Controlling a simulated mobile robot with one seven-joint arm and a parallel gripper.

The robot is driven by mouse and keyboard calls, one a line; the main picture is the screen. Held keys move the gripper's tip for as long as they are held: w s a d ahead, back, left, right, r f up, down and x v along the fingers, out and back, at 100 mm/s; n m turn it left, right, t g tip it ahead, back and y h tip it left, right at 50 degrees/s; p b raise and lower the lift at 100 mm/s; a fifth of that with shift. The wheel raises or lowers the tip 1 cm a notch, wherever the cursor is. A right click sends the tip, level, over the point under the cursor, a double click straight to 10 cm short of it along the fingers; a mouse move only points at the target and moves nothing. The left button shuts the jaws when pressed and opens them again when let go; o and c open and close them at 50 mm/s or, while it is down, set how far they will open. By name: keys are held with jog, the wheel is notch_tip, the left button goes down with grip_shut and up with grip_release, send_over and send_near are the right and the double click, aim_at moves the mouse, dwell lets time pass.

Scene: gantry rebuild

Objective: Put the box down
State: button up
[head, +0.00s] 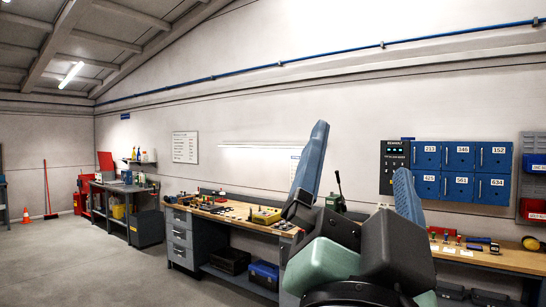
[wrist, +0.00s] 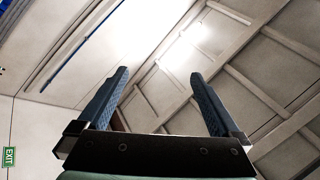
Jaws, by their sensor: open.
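My gripper (head: 361,148) is raised in front of the benches in the head view, its two blue ridged fingers pointing up and spread apart. The wrist view also shows my gripper (wrist: 158,73) open, with only ceiling and wall between the fingers. No box is held. Which box the task means cannot be told. A blue box (head: 264,274) and a black box (head: 230,261) sit on the lower shelf of the middle workbench, well apart from my gripper.
The wooden workbench (head: 232,208) carries small parts and a yellow tray (head: 265,216). Blue numbered lockers (head: 458,157) hang on the wall above a right-hand bench (head: 490,258). A dark cabinet (head: 146,228) stands farther left.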

jog(key=s+a+r+n+t+y, duration=0.2)
jog(key=s+a+n+y, duration=0.3)
jog(key=n, duration=0.5)
jog(key=a+t+y, duration=0.1)
jog(key=a+y, duration=0.1)
jog(key=a, duration=0.1)
jog(key=shift+r+n+t+y, duration=0.2)
jog(key=shift+n+t+y, duration=0.1)
jog(key=shift+t, duration=0.1)
jog(key=shift+f+b, duration=0.6)
